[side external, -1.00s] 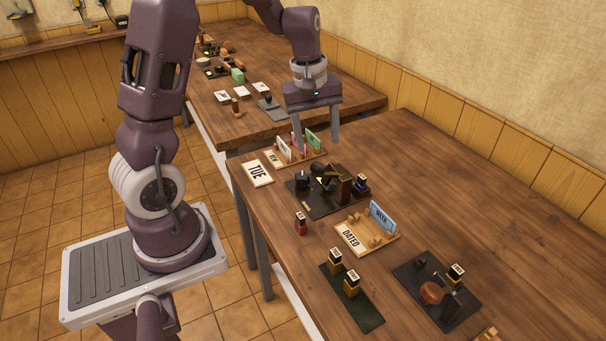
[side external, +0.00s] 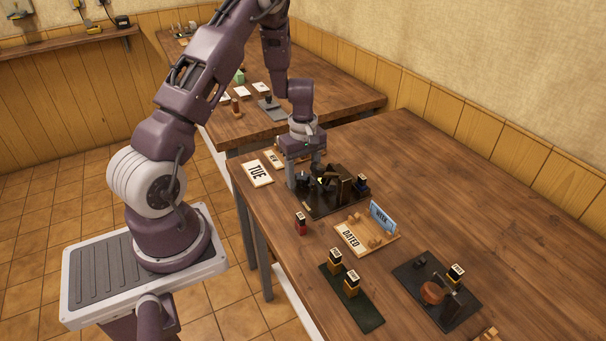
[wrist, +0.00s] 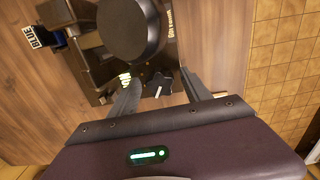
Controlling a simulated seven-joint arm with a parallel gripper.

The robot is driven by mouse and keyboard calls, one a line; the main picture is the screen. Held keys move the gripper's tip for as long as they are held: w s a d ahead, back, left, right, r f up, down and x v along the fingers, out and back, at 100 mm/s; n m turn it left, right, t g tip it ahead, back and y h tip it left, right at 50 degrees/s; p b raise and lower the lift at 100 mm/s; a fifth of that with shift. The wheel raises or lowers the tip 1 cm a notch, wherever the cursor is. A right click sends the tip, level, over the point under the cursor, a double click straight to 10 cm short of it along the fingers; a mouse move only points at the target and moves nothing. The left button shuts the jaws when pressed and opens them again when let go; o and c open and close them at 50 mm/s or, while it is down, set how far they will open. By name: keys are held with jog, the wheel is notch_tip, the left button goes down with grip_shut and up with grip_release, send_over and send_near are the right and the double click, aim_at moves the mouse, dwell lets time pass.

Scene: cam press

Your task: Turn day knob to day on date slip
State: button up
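The date slip, a white card reading TUE (side external: 257,172), lies on the near-left part of the table. The cam press (side external: 340,206) stands on a dark base to its right. In the wrist view, a small black knob with a white pointer mark (wrist: 158,86), seemingly the day knob, sits on the press base. My gripper (wrist: 159,77) is open, one finger on each side of this knob in the picture. I cannot tell whether the fingers touch it or how far above it they are. In the side view my gripper (side external: 305,174) is down at the left end of the press.
A large black round part (wrist: 130,28) of the press stands close to the fingers. A small glowing display (wrist: 124,78) is beside the left finger. A red stamp (side external: 300,223), a DATED tray (side external: 352,237) and a blue WEEK card (side external: 383,217) are nearby.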

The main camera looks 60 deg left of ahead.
grip_shut()
jog(key=shift+m, duration=0.3)
jog(key=m, duration=0.3)
jog(key=shift+m, duration=0.3)
jog(key=shift+s+m, duration=0.1)
jog(key=shift+m, duration=1.6)
jog(key=shift+o, duration=1.1)
grip_release()
